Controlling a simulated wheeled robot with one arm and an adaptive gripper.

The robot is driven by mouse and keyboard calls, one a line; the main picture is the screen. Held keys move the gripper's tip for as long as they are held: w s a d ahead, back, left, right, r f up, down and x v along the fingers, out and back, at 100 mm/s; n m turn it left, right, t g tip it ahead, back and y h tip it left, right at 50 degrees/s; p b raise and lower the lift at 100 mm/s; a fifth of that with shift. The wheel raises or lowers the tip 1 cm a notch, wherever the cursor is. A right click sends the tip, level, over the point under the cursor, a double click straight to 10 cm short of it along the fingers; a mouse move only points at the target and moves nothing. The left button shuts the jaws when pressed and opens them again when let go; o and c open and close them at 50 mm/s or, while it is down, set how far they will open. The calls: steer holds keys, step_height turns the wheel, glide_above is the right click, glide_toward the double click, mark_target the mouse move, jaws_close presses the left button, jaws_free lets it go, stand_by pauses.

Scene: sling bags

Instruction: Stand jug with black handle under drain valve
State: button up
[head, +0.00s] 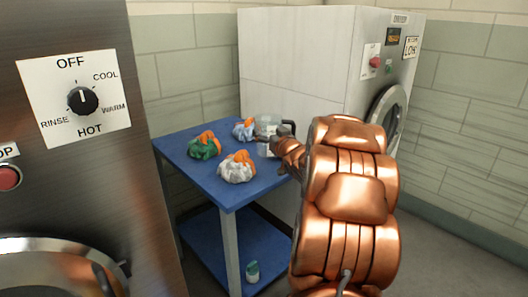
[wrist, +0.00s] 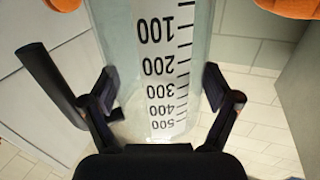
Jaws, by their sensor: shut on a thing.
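The clear jug with a black handle (head: 266,128) is at the back right of the blue table in the head view. I cannot tell whether its base touches the tabletop. In the wrist view the jug (wrist: 120,55) shows a white scale strip marked 100 to 500, which appears upside down. Its black handle (wrist: 45,82) is to the left, outside the fingers. My gripper (wrist: 158,88) is shut on the jug's body, one finger on each side. In the head view my copper arm hides most of my gripper. I cannot make out a drain valve in either view.
The blue table (head: 222,188) holds a green bag (head: 204,148), a white bag (head: 236,170) and a blue bag (head: 243,131), with orange tops. A small bottle (head: 252,271) is on its lower shelf. A steel machine (head: 130,190) stands left; a white machine (head: 300,60) stands behind.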

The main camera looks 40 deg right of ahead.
steer(key=shift+s+f+b, duration=0.1)
steer(key=shift+f+b, duration=0.25)
steer(key=shift+f, duration=2.6)
steer(key=shift+f, duration=0.2)
steer(key=o, duration=1)
steer(key=shift+c, duration=0.2)
steer(key=shift+r, duration=0.1)
